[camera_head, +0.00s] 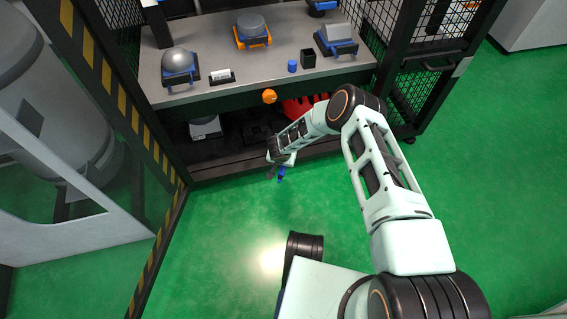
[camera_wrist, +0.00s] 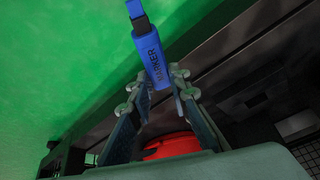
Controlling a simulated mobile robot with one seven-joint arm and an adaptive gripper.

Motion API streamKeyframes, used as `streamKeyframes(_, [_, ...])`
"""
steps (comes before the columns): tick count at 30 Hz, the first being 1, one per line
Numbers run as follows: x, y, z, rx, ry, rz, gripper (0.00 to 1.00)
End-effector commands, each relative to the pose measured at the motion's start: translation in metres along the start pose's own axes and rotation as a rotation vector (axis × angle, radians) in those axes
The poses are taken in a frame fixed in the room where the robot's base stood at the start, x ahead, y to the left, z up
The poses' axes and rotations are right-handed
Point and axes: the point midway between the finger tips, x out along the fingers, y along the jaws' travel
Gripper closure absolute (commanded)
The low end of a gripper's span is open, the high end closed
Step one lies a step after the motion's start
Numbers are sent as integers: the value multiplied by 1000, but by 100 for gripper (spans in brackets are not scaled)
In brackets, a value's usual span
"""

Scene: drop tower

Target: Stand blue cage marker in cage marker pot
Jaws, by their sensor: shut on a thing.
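The blue marker (camera_wrist: 150,52), with "MARKER" printed on its side, is held between the fingertips of my gripper (camera_wrist: 160,82) in the wrist view. In the head view my gripper (camera_head: 275,171) is low in front of the bench, above the green floor, and the blue marker (camera_head: 281,174) shows small at its tip, pointing down. A small black square pot (camera_head: 308,59), open at the top, stands upright on the grey bench top, well above and behind my gripper. I take it for the cage marker pot; its inside looks dark.
On the bench (camera_head: 270,82) a short blue cylinder (camera_head: 292,66) stands left of the pot. An orange knob (camera_head: 269,96) is at the bench's front edge. A red object (camera_head: 300,107) lies below. Mesh cage panels flank the bench.

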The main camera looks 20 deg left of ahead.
Motion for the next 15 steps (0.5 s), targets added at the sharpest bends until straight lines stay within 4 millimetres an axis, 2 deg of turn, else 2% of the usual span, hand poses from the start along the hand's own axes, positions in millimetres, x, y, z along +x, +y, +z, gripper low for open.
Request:
streamKeyframes(11, [0, 1, -3, -3, 1, -1, 100])
streamKeyframes(15, [-9, 4, -13, -45, 3, -17, 100])
